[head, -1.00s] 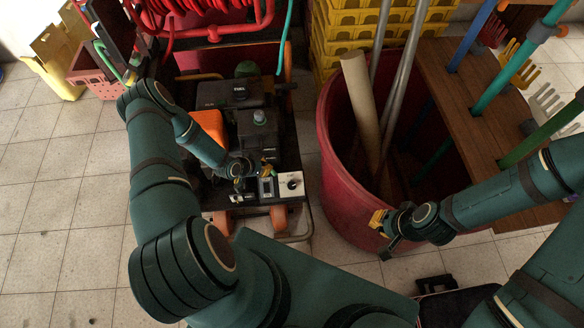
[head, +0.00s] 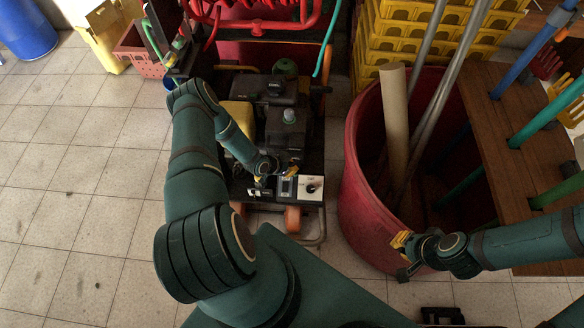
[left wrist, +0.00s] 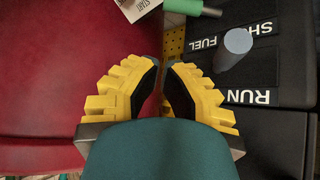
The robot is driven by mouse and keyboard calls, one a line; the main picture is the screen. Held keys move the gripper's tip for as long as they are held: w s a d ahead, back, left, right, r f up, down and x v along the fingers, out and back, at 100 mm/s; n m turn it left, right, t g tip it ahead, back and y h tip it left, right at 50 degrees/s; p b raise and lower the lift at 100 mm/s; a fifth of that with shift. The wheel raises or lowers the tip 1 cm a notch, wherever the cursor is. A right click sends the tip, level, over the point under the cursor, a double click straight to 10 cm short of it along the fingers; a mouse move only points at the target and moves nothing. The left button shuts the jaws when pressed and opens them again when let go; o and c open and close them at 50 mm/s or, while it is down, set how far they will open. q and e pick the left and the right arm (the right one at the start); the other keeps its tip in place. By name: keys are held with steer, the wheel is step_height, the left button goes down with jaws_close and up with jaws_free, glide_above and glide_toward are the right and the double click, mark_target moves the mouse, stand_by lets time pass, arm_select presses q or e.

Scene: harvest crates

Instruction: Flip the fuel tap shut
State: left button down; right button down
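In the left wrist view, a black label with white words (left wrist: 203,42) reads FUEL, RUN and a partly cut-off SH. A grey round-ended stub (left wrist: 238,40) stands by these words and appears to be the fuel tap's lever. My left gripper (left wrist: 162,64) has yellow fingers with black pads. Its tips are close together with nothing between them, to the left of the stub and apart from it. In the head view, my left gripper (head: 275,180) is over the machine's front panel, and I cannot make out the tap. My right gripper (head: 402,256) is beside the red tub, its opening unclear.
A white switch plate with a dark knob (head: 311,187) is right of my left gripper. The red tub (head: 362,205) holds poles. Yellow crates (head: 385,40) stand behind it. A green rod (left wrist: 188,7) is beyond my fingertips.

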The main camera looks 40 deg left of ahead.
arm_select(q)
steer(key=b+x, duration=0.3)
steer(key=x, duration=0.7)
steer(key=shift+s, duration=0.15)
steer(key=shift+s+a+f, duration=0.1)
steer(key=shift+s+a, duration=0.1)
steer(key=shift+s, duration=0.25)
steer(key=shift+s+a, duration=0.2)
steer(key=shift+s, duration=0.2)
steer(key=shift+a, duration=0.1)
